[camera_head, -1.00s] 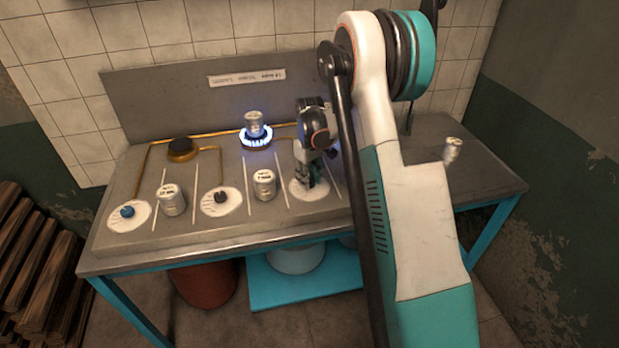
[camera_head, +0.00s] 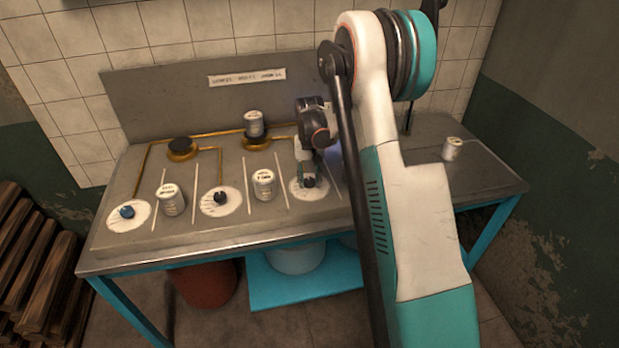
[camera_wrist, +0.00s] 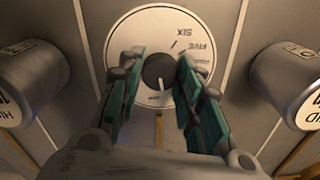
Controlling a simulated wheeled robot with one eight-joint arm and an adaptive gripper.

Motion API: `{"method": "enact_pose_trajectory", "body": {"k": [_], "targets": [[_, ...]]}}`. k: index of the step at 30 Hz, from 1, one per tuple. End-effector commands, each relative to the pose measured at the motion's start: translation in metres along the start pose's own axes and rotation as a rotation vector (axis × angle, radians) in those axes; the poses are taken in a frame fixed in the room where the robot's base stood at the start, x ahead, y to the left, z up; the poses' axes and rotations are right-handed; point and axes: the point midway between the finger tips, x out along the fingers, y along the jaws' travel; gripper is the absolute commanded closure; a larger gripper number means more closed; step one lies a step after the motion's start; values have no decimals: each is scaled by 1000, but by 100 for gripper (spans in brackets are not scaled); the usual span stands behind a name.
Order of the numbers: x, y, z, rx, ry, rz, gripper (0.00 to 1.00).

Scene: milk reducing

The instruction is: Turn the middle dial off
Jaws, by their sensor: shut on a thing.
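The middle dial of three visible ones is a black knob on a white disc (camera_head: 220,201) in the head view; nothing touches it. My gripper (camera_head: 308,176) is at the rightmost visible dial (camera_head: 309,190), with its fingers around the dark knob. In the wrist view my gripper's (camera_wrist: 161,80) teal fingers lie on either side of that knob (camera_wrist: 158,70), closed on it, though contact is hard to see. The disc reads FIVE and SIX upside down. The left dial has a blue knob (camera_head: 127,211). The back burner (camera_head: 257,142) under a can shows no flame.
Cans stand between the dials, one at left (camera_head: 171,199) and one nearer my gripper (camera_head: 264,185). Another can (camera_head: 254,123) sits on the back burner, and one (camera_head: 452,148) stands on the clear right tabletop. The back left burner (camera_head: 182,149) is empty. My arm hides part of the stove.

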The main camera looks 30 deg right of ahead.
Motion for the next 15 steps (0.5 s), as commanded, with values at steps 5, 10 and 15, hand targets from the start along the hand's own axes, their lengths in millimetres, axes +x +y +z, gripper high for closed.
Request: {"method": "enact_pose_trajectory", "body": {"k": [5,10,15], "targets": [[0,0,0,96,0,0,91],[0,0,0,155,0,0,91],[0,0,0,183,0,0,91]]}}
